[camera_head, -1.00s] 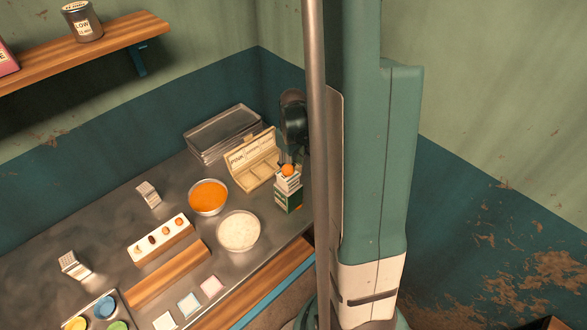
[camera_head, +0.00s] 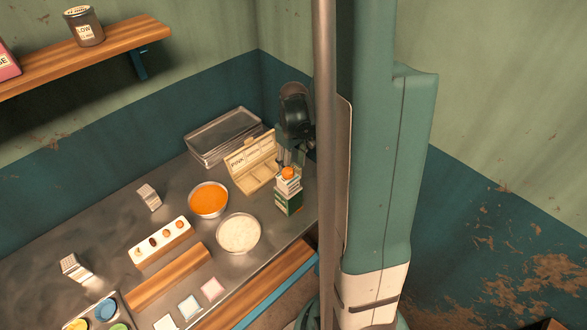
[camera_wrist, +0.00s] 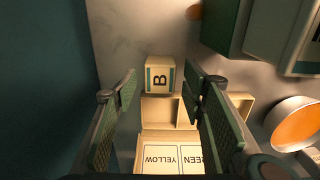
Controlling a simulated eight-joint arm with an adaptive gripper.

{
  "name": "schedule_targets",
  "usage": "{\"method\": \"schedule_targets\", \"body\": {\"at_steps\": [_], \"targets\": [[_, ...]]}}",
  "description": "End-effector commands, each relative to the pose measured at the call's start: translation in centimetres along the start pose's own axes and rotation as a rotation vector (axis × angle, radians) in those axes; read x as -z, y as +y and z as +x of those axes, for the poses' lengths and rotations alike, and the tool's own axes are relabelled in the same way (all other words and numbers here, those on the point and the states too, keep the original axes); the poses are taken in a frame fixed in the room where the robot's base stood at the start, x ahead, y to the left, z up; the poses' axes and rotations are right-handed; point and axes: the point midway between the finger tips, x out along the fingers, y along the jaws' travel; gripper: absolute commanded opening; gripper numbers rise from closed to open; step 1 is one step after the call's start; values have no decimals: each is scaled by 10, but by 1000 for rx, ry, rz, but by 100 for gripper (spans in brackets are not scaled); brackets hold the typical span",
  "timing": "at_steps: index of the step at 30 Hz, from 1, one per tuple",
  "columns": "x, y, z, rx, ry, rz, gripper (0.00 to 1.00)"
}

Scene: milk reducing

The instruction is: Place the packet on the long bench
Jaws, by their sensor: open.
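A small cream packet marked B (camera_wrist: 160,78) shows in the wrist view, at the far end of a compartmented box (camera_wrist: 156,137) with labels such as YELLOW. I cannot tell whether it rests in the box or just beyond it. My gripper (camera_wrist: 158,85) is open, one finger on each side of the view, with the packet between and apart from both. In the head view my gripper (camera_head: 291,156) points down by the open box (camera_head: 262,180), behind the carton; the packet is not clear there. The long steel bench (camera_head: 95,225) runs along the wall.
A green-and-white carton with an orange cap (camera_head: 288,198) stands close to my gripper. An orange-filled bowl (camera_head: 208,198), a white-filled bowl (camera_head: 238,234), stacked trays (camera_head: 222,132) and a wooden block (camera_head: 168,275) are on the bench. Bare steel shows at the left.

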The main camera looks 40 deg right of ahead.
Motion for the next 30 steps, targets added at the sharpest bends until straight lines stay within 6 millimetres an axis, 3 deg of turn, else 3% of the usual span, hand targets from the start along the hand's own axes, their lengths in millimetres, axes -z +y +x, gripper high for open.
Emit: {"method": "schedule_targets", "body": {"at_steps": [18, 30], "targets": [[0, 0, -71, 0, 0, 0, 42], [0, 0, -89, 0, 0, 0, 42]]}}
